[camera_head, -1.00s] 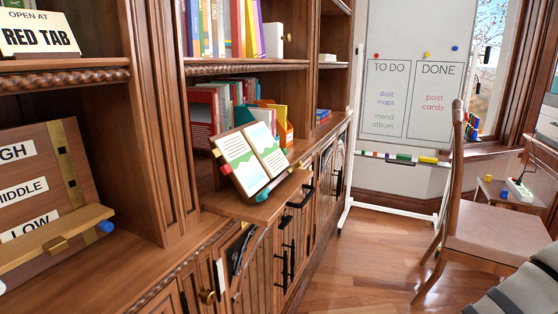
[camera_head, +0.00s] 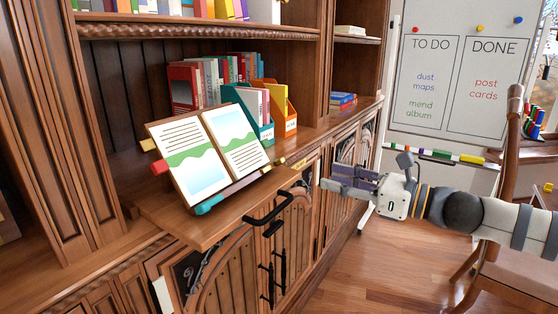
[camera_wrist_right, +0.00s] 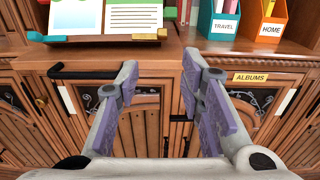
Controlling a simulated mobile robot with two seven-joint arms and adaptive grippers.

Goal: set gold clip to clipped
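An open book (camera_head: 208,150) leans on a stand on the pull-out wooden shelf (camera_head: 160,210). A small gold clip (camera_head: 280,161) is at the right end of the stand's ledge, and it also shows in the right wrist view (camera_wrist_right: 162,34). A teal clip (camera_head: 208,205) is at the ledge's left end. I cannot tell whether the gold clip grips the pages. My right gripper (camera_head: 332,178) is to the right of the shelf, apart from the clip. In the right wrist view its fingers (camera_wrist_right: 160,85) are spread, with nothing between them. My left gripper is not in view.
A black handle (camera_head: 268,208) juts from the front of the shelf. Behind the book are upright books and file boxes (camera_head: 262,128). Cabinet doors (camera_head: 245,260) lie below. A chair (camera_head: 505,240) and whiteboard (camera_head: 455,90) stand to the right; open floor lies between.

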